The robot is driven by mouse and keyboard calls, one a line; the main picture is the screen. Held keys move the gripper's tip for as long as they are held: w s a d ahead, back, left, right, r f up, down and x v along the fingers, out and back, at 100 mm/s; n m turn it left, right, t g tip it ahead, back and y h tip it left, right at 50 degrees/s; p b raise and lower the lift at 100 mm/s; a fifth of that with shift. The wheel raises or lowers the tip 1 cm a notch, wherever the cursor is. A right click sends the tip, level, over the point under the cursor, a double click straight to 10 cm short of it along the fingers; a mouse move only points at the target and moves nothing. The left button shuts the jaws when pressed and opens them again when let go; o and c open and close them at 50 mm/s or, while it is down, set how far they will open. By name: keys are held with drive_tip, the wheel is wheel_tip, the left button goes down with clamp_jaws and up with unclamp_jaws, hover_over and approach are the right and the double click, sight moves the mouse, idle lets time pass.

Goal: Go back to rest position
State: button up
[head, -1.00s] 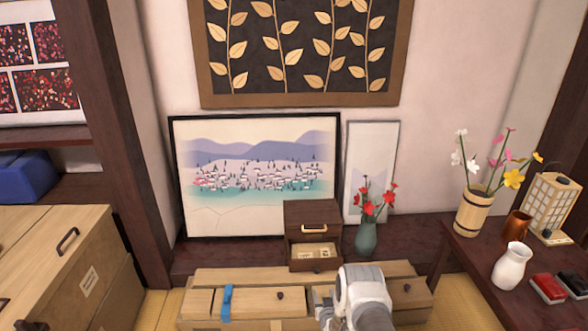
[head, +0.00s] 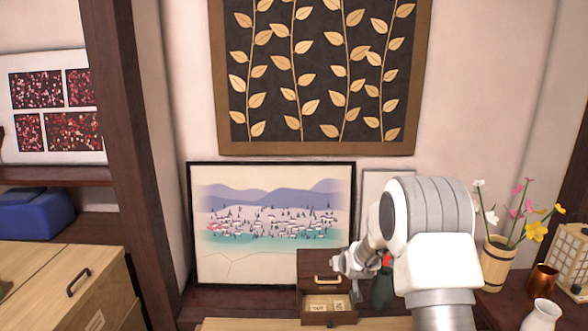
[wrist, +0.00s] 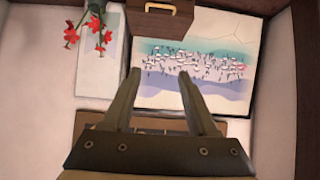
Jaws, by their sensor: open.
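My gripper (head: 345,264) is raised in front of the wall, beside the small dark wooden drawer box (head: 325,264). In the wrist view my gripper (wrist: 160,80) has its two fingers spread apart with nothing between them. The drawer box also shows at the top of the wrist view (wrist: 160,22). Its lower drawer (head: 328,308) is pulled out and holds small pale labelled items. My arm hides much of the green vase (head: 381,290) with red flowers, whose blooms show in the wrist view (wrist: 95,25).
A framed landscape picture (head: 270,225) leans on the wall, with a leaf-pattern panel (head: 315,75) above. On the right stand a wooden flower bucket (head: 495,262), a copper cup (head: 543,279), a white vase (head: 542,315) and a lantern (head: 572,258). A wooden cabinet (head: 100,285) stands left.

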drive_tip(key=s+r+g, duration=0.2)
drive_tip(key=s+r, duration=1.8)
drive_tip(key=s, duration=0.1)
drive_tip(key=s+r+g, duration=0.2)
drive_tip(key=s+g, duration=0.1)
drive_tip(key=s, duration=2.2)
wheel_tip(320, 180, up, 26)
drive_tip(key=p, duration=2.6)
drive_tip(key=shift+w+p, duration=0.35)
drive_tip(key=shift+d+m, duration=0.1)
drive_tip(key=shift+m, duration=0.2)
